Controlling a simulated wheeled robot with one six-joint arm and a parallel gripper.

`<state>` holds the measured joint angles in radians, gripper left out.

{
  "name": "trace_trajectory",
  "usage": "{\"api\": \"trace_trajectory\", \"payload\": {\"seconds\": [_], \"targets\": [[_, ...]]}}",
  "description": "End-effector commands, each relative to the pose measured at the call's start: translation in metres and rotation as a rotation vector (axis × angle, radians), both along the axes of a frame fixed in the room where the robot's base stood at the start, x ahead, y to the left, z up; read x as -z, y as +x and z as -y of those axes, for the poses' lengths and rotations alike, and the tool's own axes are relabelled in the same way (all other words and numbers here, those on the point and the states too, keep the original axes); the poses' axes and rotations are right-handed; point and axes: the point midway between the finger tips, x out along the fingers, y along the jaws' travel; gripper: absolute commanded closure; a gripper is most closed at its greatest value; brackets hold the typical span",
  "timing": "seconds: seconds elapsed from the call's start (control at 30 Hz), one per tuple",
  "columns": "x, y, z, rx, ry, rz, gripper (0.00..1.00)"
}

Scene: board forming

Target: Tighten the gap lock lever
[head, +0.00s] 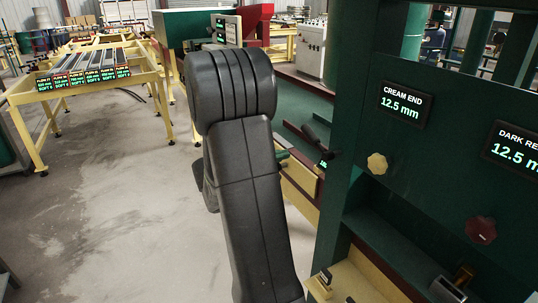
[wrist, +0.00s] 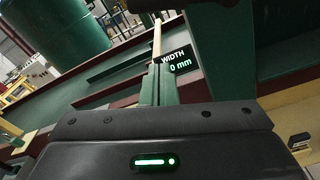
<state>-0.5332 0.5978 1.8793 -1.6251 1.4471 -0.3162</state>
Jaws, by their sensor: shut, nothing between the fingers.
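My gripper (wrist: 160,113) fills the bottom of the wrist view, a dark body with a lit green bar. It is shut and holds nothing. The upright green panel (head: 445,170) carries a "CREAM END 12.5 mm" display (head: 406,104), a second 12.5 mm display (head: 516,148) cut by the edge, a cream knob (head: 377,163) and a dark red knob (head: 480,230).
A "WIDTH 0 mm" display (wrist: 177,62) stands just beyond my gripper in the wrist view, beside a green and dark red rail. A yellow table (head: 25,95) with a row of small displays stands at the back left. The grey floor (head: 110,200) left of my arm is clear.

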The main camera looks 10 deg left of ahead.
Motion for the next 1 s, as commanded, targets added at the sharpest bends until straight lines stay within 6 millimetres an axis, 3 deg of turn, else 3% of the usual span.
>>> {"api": "trace_trajectory", "payload": {"seconds": [0.23, 0.4, 1.0], "targets": [[-0.001, 0.024, 0.035, 0.004, 0.0, 0.0, 1.0], [-0.026, 0.021, 0.043, 0.001, 0.002, 0.002, 1.0], [-0.033, 0.019, 0.048, 0.0, 0.004, 0.004, 1.0]]}}
